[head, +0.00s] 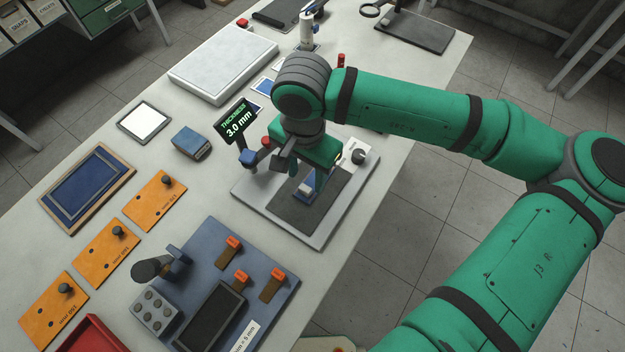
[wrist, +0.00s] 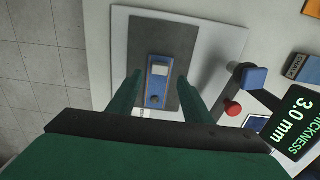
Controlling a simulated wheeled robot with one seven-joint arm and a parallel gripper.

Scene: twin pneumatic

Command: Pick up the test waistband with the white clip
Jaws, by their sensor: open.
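A small blue piece (wrist: 157,92) with a white block (wrist: 160,71) on it lies on a dark mat in the wrist view. It looks like the test waistband with its white clip. In the head view the blue piece (head: 306,190) is partly hidden by my gripper. My gripper (wrist: 159,77) is open, with one green finger on each side of the piece in the wrist view. I see no contact, and the height gap is hard to judge. In the head view my gripper (head: 303,177) hangs over the mat.
The dark mat (head: 334,205) lies on a pale plate beside a thickness display (head: 236,121) reading 3.0 mm, its post close to my gripper. A red knob (wrist: 233,108) is near. A blue fixture board (head: 215,265), orange plates (head: 107,246) and a white slab (head: 222,62) stand around.

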